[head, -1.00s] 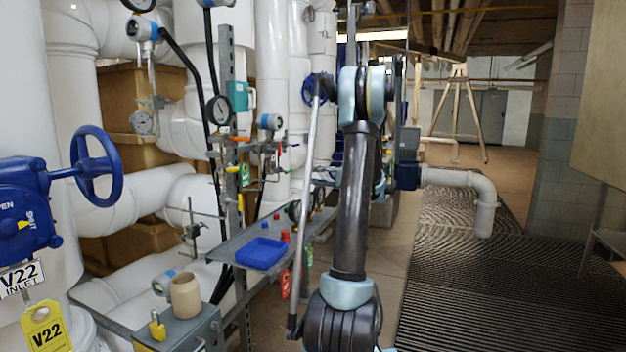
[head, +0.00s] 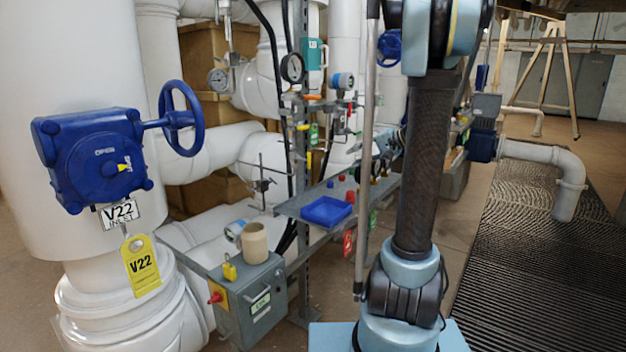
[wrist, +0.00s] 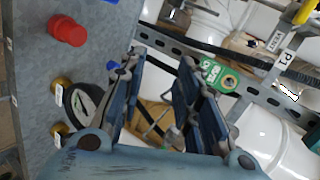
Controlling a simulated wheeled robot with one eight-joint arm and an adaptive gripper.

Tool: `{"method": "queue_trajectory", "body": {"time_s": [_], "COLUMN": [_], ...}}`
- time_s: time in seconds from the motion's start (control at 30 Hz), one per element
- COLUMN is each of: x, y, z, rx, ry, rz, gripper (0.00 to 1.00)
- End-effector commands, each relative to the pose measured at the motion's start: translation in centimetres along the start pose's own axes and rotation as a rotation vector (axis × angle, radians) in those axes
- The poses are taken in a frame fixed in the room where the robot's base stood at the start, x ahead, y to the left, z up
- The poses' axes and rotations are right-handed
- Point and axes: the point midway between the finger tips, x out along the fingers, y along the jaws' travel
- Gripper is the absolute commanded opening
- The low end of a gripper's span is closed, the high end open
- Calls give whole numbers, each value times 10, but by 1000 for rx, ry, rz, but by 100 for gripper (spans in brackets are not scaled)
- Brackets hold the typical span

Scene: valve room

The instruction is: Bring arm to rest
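My arm (head: 425,150) stands nearly upright in the right half of the head view, with its upper joint cut by the top edge. A red cap (wrist: 67,31) lies left of the fingers on a grey surface. A round gauge (wrist: 84,101) shows partly behind the left finger, and a green tag (wrist: 222,78) beyond the right finger. I cannot tell whether the fingers touch anything.
A blue valve (head: 95,160) with tags is at left. A blue tray (head: 326,211) sits on a narrow shelf (head: 290,208). Ridged matting (head: 515,270) at right is mostly clear.

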Motion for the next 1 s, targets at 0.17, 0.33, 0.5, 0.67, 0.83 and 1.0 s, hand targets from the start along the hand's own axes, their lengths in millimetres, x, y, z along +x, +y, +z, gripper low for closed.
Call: {"method": "queue_trajectory", "body": {"time_s": [0.17,0.33,0.5,0.67,0.83,1.0], "x": [4,1,-5,-15,-28,-44], "y": [12,30,53,79,110,144], "z": [57,106,152,192,229,261], "rx": [-44,-92,-145,-199,-262,-330], "ry": [-36,-64,-89,-110,-128,-142], "rz": [129,253,377,491,611,730], "gripper": [30,30,30,30,30,30]}}
